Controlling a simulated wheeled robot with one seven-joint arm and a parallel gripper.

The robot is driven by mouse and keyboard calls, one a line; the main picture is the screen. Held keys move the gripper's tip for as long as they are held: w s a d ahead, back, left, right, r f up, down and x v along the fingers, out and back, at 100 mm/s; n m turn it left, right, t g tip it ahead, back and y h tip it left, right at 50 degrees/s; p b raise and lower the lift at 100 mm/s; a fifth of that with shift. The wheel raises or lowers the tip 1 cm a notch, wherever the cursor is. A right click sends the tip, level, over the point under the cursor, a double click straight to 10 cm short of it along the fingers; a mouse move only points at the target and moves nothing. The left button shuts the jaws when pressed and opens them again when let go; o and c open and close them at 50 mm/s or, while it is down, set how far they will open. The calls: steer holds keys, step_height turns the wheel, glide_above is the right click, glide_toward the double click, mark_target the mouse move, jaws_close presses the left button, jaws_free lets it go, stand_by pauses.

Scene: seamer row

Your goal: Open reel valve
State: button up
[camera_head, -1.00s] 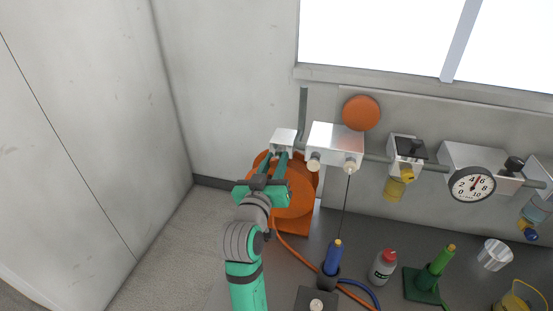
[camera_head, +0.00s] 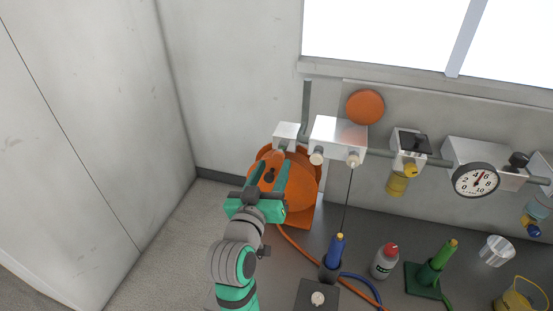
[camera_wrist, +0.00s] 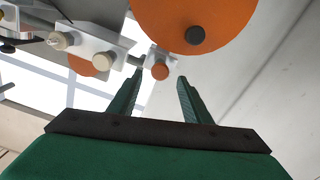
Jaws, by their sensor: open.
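An orange hose reel (camera_head: 302,197) hangs at the wall's left end above the bench. A small white block (camera_head: 287,131) on the pipe above it carries a round orange knob (camera_head: 279,152), which I take for the reel valve; the knob also shows in the wrist view (camera_wrist: 160,72). My gripper (camera_head: 268,168) is open and empty in front of the reel, its fingers pointing up towards the knob. In the wrist view the knob appears between the fingertips (camera_wrist: 160,80), beyond them. I see no contact. The reel's black hub (camera_wrist: 195,35) shows there too.
Right of the valve, a white box (camera_head: 338,133) has two pale knobs. Further along are a yellow-bowled regulator (camera_head: 398,182) and a gauge (camera_head: 475,181). The bench below holds a blue tool (camera_head: 334,255), a red-capped bottle (camera_head: 385,260) and a green tool (camera_head: 436,265).

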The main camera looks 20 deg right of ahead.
steer(key=shift+v, duration=2.3)
steer(key=s+a+f+n+t+y, duration=0.1)
steer(key=s+a+f+n+y, duration=0.35)
steer(key=f, duration=0.65)
steer(key=s+a+f+n+y, duration=0.1)
steer(key=s+a+f+y, duration=0.2)
steer(key=s+a+f, duration=0.55)
steer(key=s+f+m+y, duration=0.1)
steer(key=s+f, duration=0.3)
steer(key=s, duration=0.7)
steer(key=s+f+y, duration=0.1)
steer(key=s+f, duration=0.2)
steer(key=s, duration=0.9)
steer(key=shift+a+f+m+g, duration=0.15)
steer(key=shift+f+m+g, duration=0.15)
steer(key=shift+f+m, duration=0.1)
steer(key=shift+y, duration=0.25)
